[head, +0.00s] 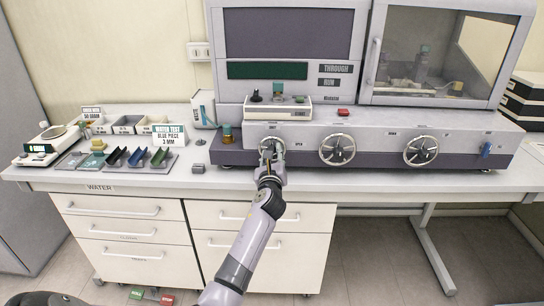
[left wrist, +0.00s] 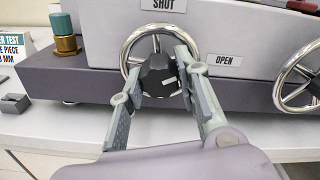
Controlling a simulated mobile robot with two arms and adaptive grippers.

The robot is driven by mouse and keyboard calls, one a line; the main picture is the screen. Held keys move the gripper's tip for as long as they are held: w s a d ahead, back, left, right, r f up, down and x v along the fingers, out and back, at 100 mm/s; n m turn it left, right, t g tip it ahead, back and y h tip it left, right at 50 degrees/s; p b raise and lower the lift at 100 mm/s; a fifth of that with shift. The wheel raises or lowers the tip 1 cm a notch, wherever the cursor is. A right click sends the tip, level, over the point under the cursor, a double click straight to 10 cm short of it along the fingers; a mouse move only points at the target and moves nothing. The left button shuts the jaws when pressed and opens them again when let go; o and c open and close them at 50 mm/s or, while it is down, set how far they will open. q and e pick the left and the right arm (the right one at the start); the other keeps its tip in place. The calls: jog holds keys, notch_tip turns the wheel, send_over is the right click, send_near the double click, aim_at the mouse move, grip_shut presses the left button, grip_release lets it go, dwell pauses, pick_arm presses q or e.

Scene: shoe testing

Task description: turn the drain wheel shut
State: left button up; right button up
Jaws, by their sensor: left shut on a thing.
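Three chrome handwheels sit along the grey front panel of the machine. The leftmost wheel (head: 262,145) is the one at my left gripper (head: 271,155); its name label is too small to read. In the left wrist view this wheel's rim (left wrist: 128,55) surrounds a black hub (left wrist: 158,74) with a small pale mark. My left gripper (left wrist: 163,88) has its two fingers on either side of the hub and is shut on it. A SHUT label (left wrist: 165,5) is above the wheel and an OPEN label (left wrist: 224,60) is to its right. My right gripper is not in view.
The middle wheel (head: 337,149) and right wheel (head: 421,150) are on the same panel. A brass fitting with a green top (head: 227,134) stands just left of the gripped wheel. Trays and a WATER TEST card (head: 169,140) occupy the left tabletop. A blue lever (head: 487,149) is far right.

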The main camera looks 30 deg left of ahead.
pick_arm(q)
jog(key=n+b, duration=0.1)
jog(key=n, duration=0.5)
jog(key=shift+f+n, duration=0.1)
jog(key=shift+n, duration=0.2)
jog(key=n+b, duration=0.1)
jog(key=n, duration=0.4)
jog(key=shift+n+b, duration=0.3)
jog(key=shift+b, duration=0.1)
jog(key=o, duration=1.2)
jog(key=shift+c, duration=0.2)
jog(key=v, duration=1.2)
jog(key=shift+w, duration=0.1)
